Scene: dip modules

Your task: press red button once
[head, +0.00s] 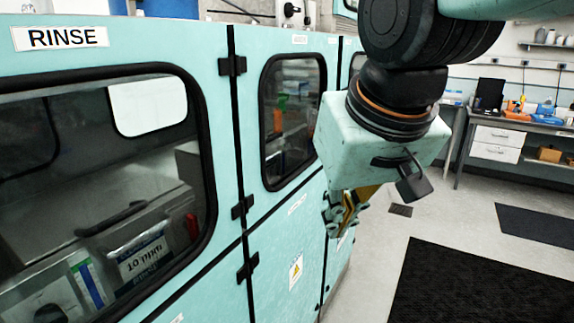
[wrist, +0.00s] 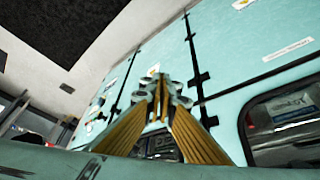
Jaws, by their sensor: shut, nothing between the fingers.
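My gripper (head: 348,212) hangs in front of the teal cabinet row in the head view, partly hidden behind my wrist housing. In the wrist view my gripper (wrist: 158,85) shows its yellow fingers drawn together at the tips, shut and empty. Teal cabinet panels lie beyond the fingertips; I cannot tell whether the tips touch them. I see no red button clearly in either view. A small red object (head: 192,227) shows behind the RINSE window, too unclear to name.
The teal cabinet (head: 225,150) with black-framed windows and hinges runs along the left. A black floor mat (head: 470,285) lies on the open grey floor at the right. A workbench (head: 535,122) with drawers stands at the back right.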

